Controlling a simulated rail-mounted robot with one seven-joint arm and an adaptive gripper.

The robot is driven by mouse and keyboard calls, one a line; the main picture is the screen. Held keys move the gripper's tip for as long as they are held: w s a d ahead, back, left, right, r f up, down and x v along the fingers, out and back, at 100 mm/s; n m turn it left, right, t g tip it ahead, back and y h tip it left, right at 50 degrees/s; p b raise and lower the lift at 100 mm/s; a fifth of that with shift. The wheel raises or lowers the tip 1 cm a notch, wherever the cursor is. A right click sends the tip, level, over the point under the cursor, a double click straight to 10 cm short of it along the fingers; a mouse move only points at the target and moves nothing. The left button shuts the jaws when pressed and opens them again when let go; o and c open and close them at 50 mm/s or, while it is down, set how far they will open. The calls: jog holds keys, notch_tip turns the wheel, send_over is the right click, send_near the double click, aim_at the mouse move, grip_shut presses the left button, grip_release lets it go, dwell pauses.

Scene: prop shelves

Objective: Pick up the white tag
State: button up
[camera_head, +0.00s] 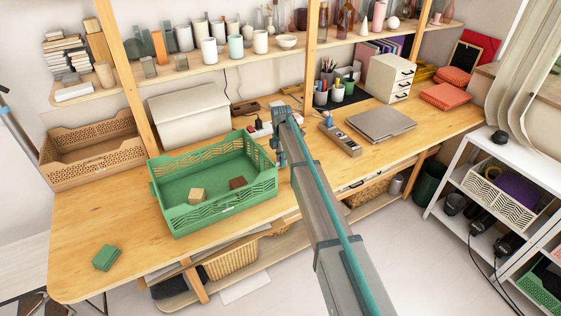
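My arm reaches up from the bottom middle of the head view, and my gripper (278,156) is at its far end. It is above the table by the right end of the green crate (222,208). It is small and seen from behind, so its fingers and any contact are unclear. I cannot make out a white tag with certainty. A tiny pale mark shows low on the crate's front wall, too small to identify. A tan block (197,195) and a brown block (237,183) lie inside the crate. My arm hides part of the table.
A green box (106,257) lies at the table's front left. A tan crate (96,150) and a white bin (190,116) stand at the back. A grey laptop-like slab (381,124) and white drawers (388,78) are to the right. Shelves with vases run above. The front-left tabletop is mostly clear.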

jog(key=shift+c, duration=1)
